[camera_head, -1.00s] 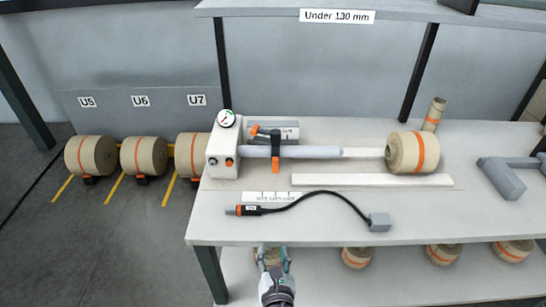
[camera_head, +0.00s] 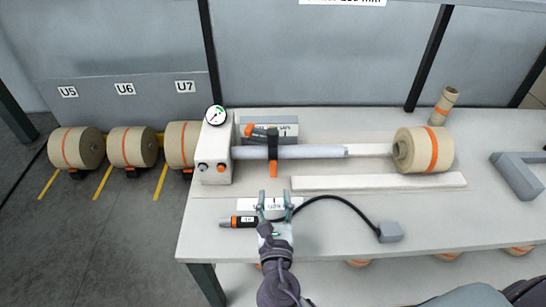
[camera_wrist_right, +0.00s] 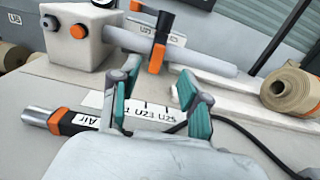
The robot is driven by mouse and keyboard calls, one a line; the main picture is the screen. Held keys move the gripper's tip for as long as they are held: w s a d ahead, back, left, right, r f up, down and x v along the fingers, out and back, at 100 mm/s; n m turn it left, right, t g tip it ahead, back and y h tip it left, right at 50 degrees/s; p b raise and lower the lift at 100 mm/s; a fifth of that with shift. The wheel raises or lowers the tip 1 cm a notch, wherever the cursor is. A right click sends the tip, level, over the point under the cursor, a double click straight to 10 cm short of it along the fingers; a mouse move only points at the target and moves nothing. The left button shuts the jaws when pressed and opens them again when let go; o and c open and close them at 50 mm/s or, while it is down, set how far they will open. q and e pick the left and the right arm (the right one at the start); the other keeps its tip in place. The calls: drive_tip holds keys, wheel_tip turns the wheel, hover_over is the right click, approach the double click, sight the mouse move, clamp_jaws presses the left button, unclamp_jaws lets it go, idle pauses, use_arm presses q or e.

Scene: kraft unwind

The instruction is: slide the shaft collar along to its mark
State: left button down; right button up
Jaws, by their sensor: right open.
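The shaft collar (camera_head: 272,150) is a black ring with an orange lever, around the grey shaft (camera_head: 315,152) near its left end. It also shows in the right wrist view (camera_wrist_right: 161,38), with its orange lever hanging down. My right gripper (camera_head: 274,197) is open and empty, over the front of the bench and short of the collar. In the right wrist view its green-padded fingers (camera_wrist_right: 157,95) stand apart, with a marked white label strip (camera_wrist_right: 150,112) showing between them. I cannot make out the collar's mark on the shaft. My left gripper is not in view.
An air tool (camera_head: 238,221) with a black hose lies beside the gripper, its hose running to a grey block (camera_head: 389,232). A white bar (camera_head: 380,182) lies in front of the shaft. A kraft roll (camera_head: 424,150) sits at the shaft's right end. A gauge box (camera_head: 214,155) stands at its left.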

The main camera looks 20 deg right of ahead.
sight(274, 166)
drive_tip(key=x, duration=0.2)
drive_tip(key=p+x, duration=0.1)
drive_tip(key=x, duration=0.2)
drive_tip(key=shift+w+r, duration=0.15)
drive_tip(key=shift+r, duration=0.1)
drive_tip(key=x, duration=0.6)
drive_tip(key=shift+w+d+f+p, duration=0.2)
drive_tip(key=shift+w+f+p, duration=0.1)
drive_tip(key=shift+p, duration=0.1)
drive_tip(key=shift+c, duration=0.8)
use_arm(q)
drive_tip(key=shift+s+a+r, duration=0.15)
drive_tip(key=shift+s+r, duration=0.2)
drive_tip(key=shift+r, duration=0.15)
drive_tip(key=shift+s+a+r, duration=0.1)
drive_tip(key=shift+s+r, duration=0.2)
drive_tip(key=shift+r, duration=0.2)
use_arm(e)
clamp_jaws()
